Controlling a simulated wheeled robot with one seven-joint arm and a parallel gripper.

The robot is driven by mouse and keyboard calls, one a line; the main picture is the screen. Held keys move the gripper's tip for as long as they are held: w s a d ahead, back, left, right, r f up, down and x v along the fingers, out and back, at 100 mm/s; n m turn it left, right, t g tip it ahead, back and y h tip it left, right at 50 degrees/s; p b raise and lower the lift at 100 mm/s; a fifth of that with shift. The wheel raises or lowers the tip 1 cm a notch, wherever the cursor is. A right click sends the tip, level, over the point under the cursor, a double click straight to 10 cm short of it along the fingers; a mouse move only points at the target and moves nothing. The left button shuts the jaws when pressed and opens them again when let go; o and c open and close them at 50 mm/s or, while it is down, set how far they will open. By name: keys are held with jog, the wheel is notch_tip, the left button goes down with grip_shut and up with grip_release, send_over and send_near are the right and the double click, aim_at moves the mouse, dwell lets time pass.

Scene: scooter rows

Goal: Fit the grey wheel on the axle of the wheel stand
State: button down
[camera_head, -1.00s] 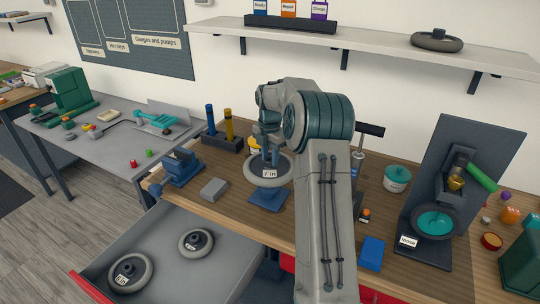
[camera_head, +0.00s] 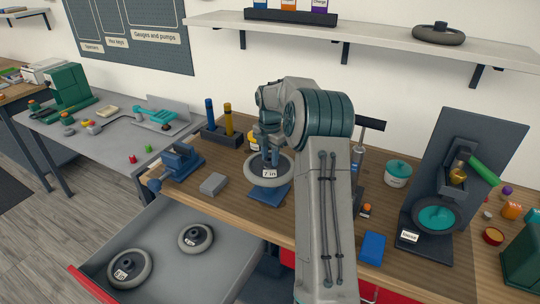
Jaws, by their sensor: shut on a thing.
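The grey wheel (camera_head: 284,179) has a dark hub and a white "7 in" label. It lies about level over a blue wheel stand (camera_head: 268,193) on the wooden bench. My gripper (camera_head: 268,150) points down from above and is shut on the wheel at its hub. The wheel and gripper hide the stand's axle, so I cannot tell whether the axle is in the hub. Only the stand's blue base shows below the wheel.
An open drawer (camera_head: 226,235) in front holds a larger labelled wheel (camera_head: 130,268) and a smaller one (camera_head: 195,236). A blue vise (camera_head: 180,168) and a grey block (camera_head: 213,184) are left of the stand. A pump (camera_head: 358,165) stands behind my arm, right of the stand.

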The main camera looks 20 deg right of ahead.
aim_at(270, 166)
jog(key=shift+f+b, duration=1.2)
jog(key=shift+f, duration=1.1)
jog(key=c, duration=0.9)
grip_release()
jog(key=shift+c, duration=0.2)
notch_tip(270, 166, up, 14)
jog(key=shift+b, duration=0.45)
